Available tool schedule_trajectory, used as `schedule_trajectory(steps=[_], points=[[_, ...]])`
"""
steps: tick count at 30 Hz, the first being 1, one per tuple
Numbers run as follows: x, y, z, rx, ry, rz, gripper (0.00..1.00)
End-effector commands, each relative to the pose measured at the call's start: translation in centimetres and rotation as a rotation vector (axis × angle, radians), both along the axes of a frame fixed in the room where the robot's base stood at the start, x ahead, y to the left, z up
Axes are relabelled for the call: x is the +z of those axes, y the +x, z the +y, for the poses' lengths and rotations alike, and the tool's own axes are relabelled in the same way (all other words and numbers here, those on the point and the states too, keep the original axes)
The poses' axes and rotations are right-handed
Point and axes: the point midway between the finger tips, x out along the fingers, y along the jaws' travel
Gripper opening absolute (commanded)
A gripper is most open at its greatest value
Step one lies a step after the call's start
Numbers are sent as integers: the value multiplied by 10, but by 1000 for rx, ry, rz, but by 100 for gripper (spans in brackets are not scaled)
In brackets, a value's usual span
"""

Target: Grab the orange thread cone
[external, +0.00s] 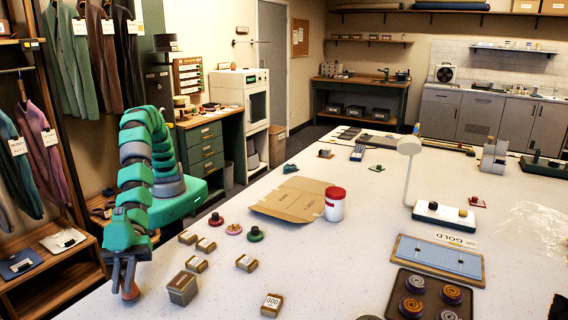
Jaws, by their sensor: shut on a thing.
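My gripper (125,270) points down at the front left end of the white table. It is shut on the orange thread cone (130,292). The cone's reddish-orange lower part shows below the fingers, and its upper part is hidden between them. I cannot tell whether the cone's base touches the table.
Several small brown boxes (183,288) stand just right of my gripper. Behind them are red, pink and green spools (254,234), a flat cardboard piece (285,200) and a red-lidded white jar (334,205). A dark tray of coils (429,293) lies front right.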

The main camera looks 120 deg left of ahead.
Motion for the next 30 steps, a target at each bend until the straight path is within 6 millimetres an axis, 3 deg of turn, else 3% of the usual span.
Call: schedule_trajectory(steps=[5,14,30], points=[[22,-1,-1,-1,-2,0,0],[25,-22,21,-2,-1,-4,0],[33,-90,89,-1,-1,-2,0]])
